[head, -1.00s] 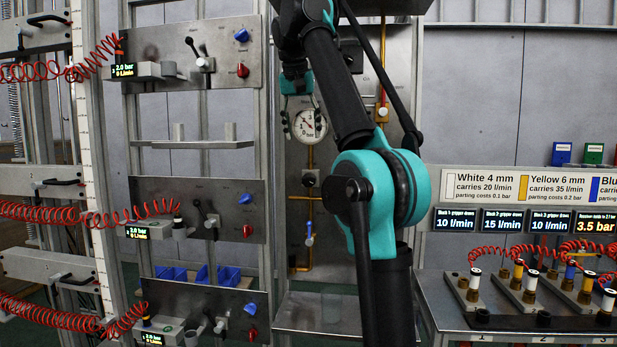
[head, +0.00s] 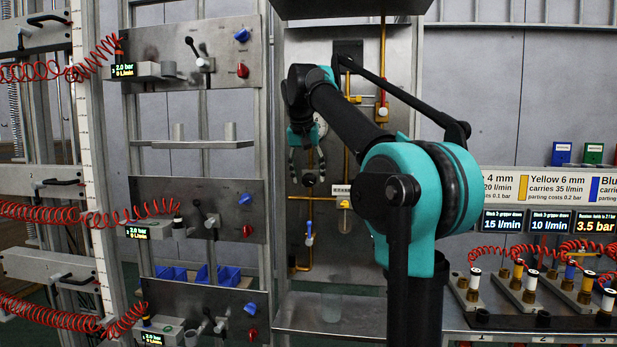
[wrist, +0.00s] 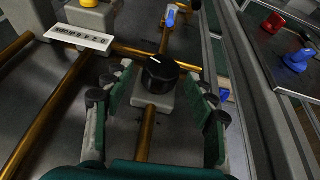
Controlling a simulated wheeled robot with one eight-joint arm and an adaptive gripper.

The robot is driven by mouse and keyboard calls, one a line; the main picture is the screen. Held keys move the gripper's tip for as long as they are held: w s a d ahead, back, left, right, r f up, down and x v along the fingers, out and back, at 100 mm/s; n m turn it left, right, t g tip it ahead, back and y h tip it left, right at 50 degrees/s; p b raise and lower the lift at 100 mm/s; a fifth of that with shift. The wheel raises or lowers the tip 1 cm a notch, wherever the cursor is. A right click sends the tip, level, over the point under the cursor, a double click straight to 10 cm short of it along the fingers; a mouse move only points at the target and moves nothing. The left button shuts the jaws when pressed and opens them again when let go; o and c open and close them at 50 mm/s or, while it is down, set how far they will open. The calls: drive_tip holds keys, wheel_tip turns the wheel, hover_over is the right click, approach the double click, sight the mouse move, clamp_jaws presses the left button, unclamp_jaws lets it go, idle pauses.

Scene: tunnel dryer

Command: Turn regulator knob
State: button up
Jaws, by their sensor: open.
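The regulator knob (wrist: 160,74) is black and round with a white mark, on a grey block on a brass pipe. In the head view the knob (head: 310,179) shows small on the panel below the round gauge. My gripper (wrist: 157,100) is open, with one finger on each side of the pipe below the knob in the wrist view.
The gauge (head: 321,126) is partly hidden behind my gripper. A small labelled unit (head: 343,197) and brass pipes (head: 308,230) lie beside and below the knob. A valve with a blue handle (wrist: 170,17) sits beyond it. A panel with blue and red knobs (head: 243,71) stands at the left.

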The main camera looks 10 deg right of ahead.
drive_tip(key=shift+w+d+f, duration=0.1)
drive_tip(key=shift+f, duration=0.2)
drive_tip(key=shift+c, duration=0.4)
drive_tip(key=c, duration=1.1)
drive_tip(key=shift+d+y, duration=0.1)
drive_tip(key=shift+y, duration=0.3)
drive_tip(key=shift+d+t+y, duration=0.15)
drive_tip(key=shift+t+y, duration=0.15)
drive_tip(key=shift+y, duration=0.3)
drive_tip(key=y, duration=0.1)
drive_tip(key=m+t+y, duration=0.1)
drive_tip(key=y, duration=0.1)
drive_tip(key=shift+d+f, duration=0.1)
drive_tip(key=shift+d, duration=0.1)
drive_tip(key=t+y, duration=0.1)
drive_tip(key=y, duration=0.1)
drive_tip(key=m+t+y, duration=0.1)
drive_tip(key=y, duration=0.1)
drive_tip(key=shift+s+d+f+y, duration=0.2)
drive_tip(key=shift+y, duration=0.1)
